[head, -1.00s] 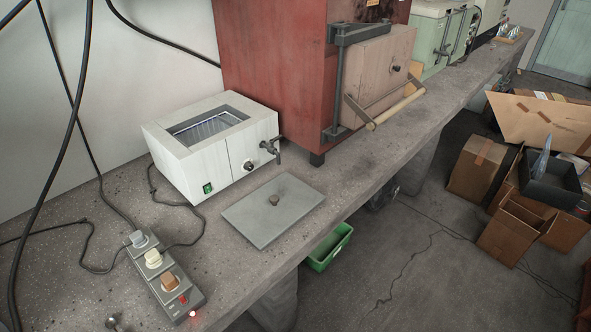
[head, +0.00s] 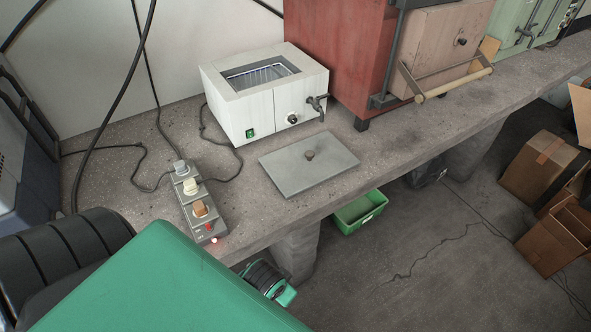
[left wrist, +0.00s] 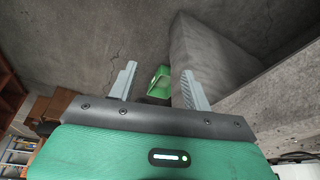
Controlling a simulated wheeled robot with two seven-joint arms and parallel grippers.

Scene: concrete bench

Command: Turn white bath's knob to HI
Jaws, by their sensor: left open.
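The white bath (head: 265,93) stands on the concrete bench in the head view, with an open basin in its top. Its knob (head: 293,118) is on the front face, left of a dark tap (head: 318,104). A green lit switch (head: 250,133) is at the front's lower left. I cannot read the knob's setting. My left arm fills the lower left of the head view, its fingers not visible there. In the left wrist view my left gripper (left wrist: 155,88) is open and empty, in front of the bench's edge and pointing at the floor. My right gripper is not in view.
A grey lid (head: 309,165) with a small handle lies before the bath. A power strip (head: 198,205) with plugs and cables sits at the left. A red furnace (head: 340,50) stands to the right. A green bin (head: 360,212) is on the floor, also in the left wrist view (left wrist: 160,82).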

